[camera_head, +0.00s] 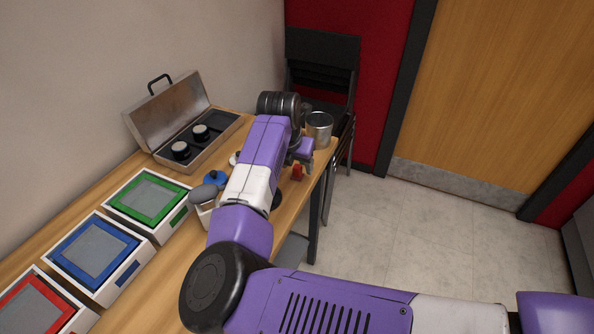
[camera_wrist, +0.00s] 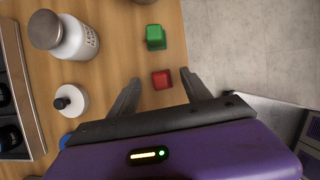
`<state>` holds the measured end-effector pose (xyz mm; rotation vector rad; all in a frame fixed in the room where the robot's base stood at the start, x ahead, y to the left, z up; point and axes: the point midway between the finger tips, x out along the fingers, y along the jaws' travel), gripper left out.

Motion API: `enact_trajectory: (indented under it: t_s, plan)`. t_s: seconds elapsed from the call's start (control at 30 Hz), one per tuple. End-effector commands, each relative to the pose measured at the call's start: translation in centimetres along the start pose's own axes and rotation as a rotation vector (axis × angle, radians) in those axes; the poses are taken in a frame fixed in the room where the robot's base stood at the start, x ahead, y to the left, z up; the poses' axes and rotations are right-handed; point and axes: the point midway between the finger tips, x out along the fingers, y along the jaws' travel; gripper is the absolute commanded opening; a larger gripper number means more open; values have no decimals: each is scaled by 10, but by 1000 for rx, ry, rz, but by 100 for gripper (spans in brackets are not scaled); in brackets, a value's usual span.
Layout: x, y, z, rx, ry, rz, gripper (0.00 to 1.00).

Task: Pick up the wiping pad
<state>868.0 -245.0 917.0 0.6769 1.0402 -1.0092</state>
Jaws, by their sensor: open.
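No thing in view is clearly marked as the wiping pad. A small red block (camera_wrist: 162,79) lies on the table between the fingertips of my gripper (camera_wrist: 160,76) in the wrist view, with a gap on each side. A small green block (camera_wrist: 156,37) lies beyond it. Either block could be the pad; I cannot tell. My gripper is open and empty above the table. In the head view the red block (camera_head: 297,173) shows just below my gripper, near the table's right edge, while my arm hides part of the table.
A white bottle (camera_wrist: 75,38) and a round white pot (camera_wrist: 70,100) stand left of the fingers. A metal can (camera_head: 319,128) stands at the far end. An open metal case (camera_head: 166,108) and coloured trays (camera_head: 96,252) line the wall side. Floor is open to the right.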

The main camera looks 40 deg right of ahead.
Motion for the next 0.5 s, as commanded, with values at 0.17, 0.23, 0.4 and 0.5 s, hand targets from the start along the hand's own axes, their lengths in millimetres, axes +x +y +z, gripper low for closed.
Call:
enact_trajectory:
  t_s: [0.17, 0.23, 0.4, 0.5]
  plan:
    - [21, -1, 0, -1, 0, -1, 56]
    - [24, -1, 0, 1, -1, -1, 56]
    - [25, 0, 0, 1, -2, -1, 56]
    - [25, 0, 0, 1, -2, -1, 48]
